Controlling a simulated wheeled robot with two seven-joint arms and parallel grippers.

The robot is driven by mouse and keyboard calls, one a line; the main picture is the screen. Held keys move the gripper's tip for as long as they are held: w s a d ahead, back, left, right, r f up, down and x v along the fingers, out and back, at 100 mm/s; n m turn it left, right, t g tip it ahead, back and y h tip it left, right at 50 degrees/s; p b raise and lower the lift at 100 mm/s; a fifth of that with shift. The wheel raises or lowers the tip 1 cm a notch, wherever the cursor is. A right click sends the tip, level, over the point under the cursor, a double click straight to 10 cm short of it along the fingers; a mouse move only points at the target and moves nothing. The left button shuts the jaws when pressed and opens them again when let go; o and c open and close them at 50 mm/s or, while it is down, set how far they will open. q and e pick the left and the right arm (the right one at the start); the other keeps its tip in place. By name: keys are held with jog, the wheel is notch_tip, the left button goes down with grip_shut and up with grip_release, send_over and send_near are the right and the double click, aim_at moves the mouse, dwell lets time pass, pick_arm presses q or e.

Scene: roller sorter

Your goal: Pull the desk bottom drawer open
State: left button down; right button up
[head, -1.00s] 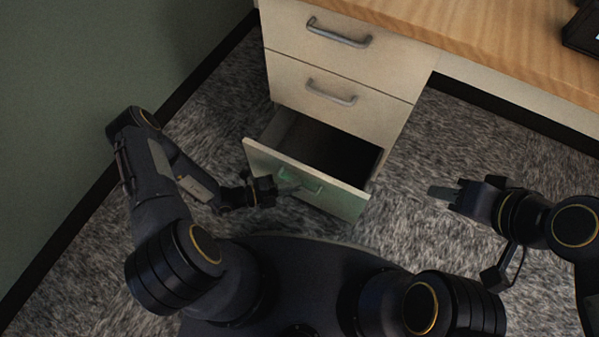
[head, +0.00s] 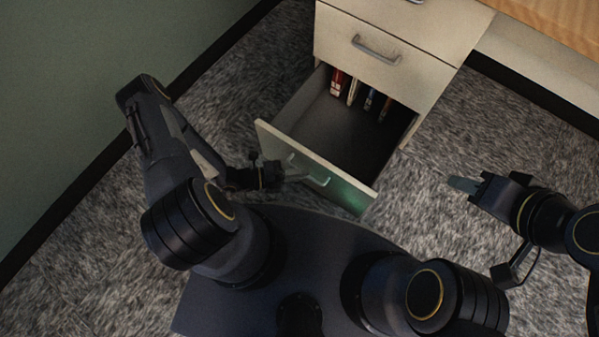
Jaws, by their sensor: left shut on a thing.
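The desk bottom drawer (head: 345,192) stands well out from the cabinet, its inside showing. Its light front panel carries a metal handle (head: 319,181). My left gripper (head: 292,172) is at this front panel, shut on the left part of the handle; its fingertips are small in the view. My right gripper (head: 463,184) is to the right of the drawer, over the carpet and apart from it. Whether its fingers are open or shut is not clear.
Several binders or books (head: 370,100) stand at the back inside the drawer. The closed middle drawer (head: 378,62) is above. A green wall (head: 80,90) is on the left. Grey carpet (head: 425,240) is clear on the right. The wooden desktop (head: 560,28) is at upper right.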

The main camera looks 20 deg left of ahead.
pick_arm(q)
jog(key=shift+s+a, duration=0.1)
dwell(0.3)
jog(key=c, duration=1.5)
grip_release()
jog(key=p+v, duration=0.1)
jog(key=v, duration=0.7)
jog(key=shift+p, duration=0.3)
